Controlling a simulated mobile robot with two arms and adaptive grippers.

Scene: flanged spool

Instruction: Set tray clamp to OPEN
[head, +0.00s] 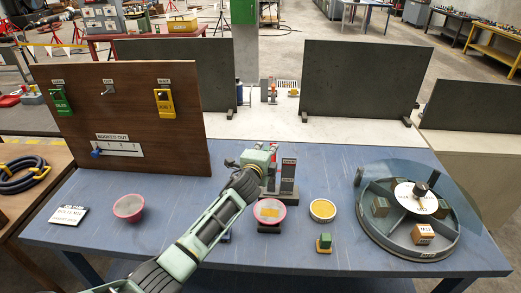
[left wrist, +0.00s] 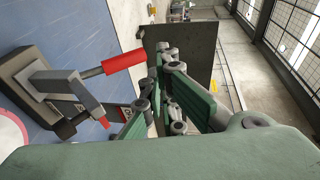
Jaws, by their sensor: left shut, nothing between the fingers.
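The tray clamp is a dark grey mechanism (left wrist: 50,88) with a red-gripped handle (left wrist: 125,62) in the left wrist view. In the head view, it is mostly hidden by my gripper; a dark labelled post (head: 288,178) stands at this spot. My left gripper (head: 266,153) reaches over the middle of the blue table and is shut and empty. In the left wrist view, its green and grey fingers (left wrist: 165,95) are just beside the tip of the red handle; I cannot tell whether they touch. My right gripper is not in view.
A pink-rimmed dish (head: 268,212) sits in front of the post. A white-rimmed dish (head: 322,210), a green block (head: 324,242) and a round divided tray (head: 373,236) lie to the right. A brown tag board (head: 130,120) stands left, with another pink bowl (head: 128,207) before it.

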